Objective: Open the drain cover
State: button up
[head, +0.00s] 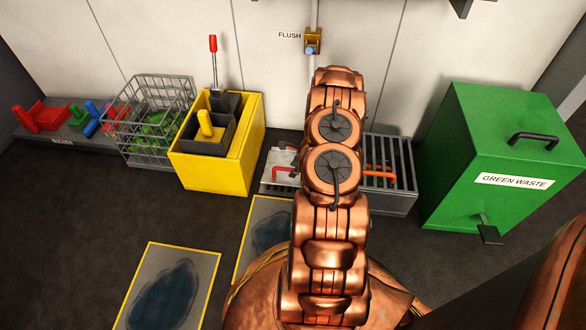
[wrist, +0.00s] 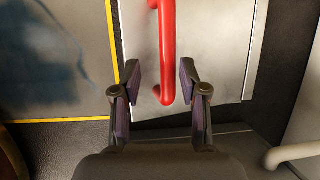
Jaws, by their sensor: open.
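The drain stands low against the back wall in the head view, mostly behind my arm. Its left part shows a pale metal cover (head: 268,186) with a red handle (head: 284,172). In the wrist view the grey cover (wrist: 215,60) fills the middle, and its red bar handle (wrist: 167,45) runs down toward me. My gripper (wrist: 160,70) is open, with one finger on each side of the handle's near end. Gaps show between the fingers and the bar. The gripper is hidden in the head view.
A green waste bin (head: 450,150) stands further right. A yellow box (head: 222,165) and a wire basket (head: 135,150) stand left. Yellow-edged wet mats (head: 170,285) lie on the floor.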

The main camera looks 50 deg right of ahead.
aim_at(286, 168)
jog(key=shift+d+p+v, duration=0.15)
jog(key=shift+p+v, duration=0.95)
jog(key=shift+v, duration=0.3)
jog(key=shift+d+p+v, duration=0.1)
jog(key=shift+p+v, duration=0.95)
jog(key=shift+v, duration=0.35)
jog(key=shift+w+r+p, duration=0.1)
jog(key=shift+w+p, duration=0.1)
jog(key=shift+p, duration=0.15)
jog(key=shift+w+b, duration=0.1)
jog(key=shift+b, duration=0.2)
jog(key=shift+w+y+b, duration=0.3)
jog(key=shift+w+b, duration=0.5)
jog(key=shift+b, duration=0.4)
jog(key=shift+w+a+r+g+b, duration=0.1)
jog(key=shift+w+r+g+b, duration=0.3)
jog(key=shift+b, duration=0.6)
jog(key=shift+y, duration=0.3)
jog(key=shift+b+x, duration=1.5)
jog(key=shift+x, duration=2.35)
jog(key=shift+c, duration=0.3)
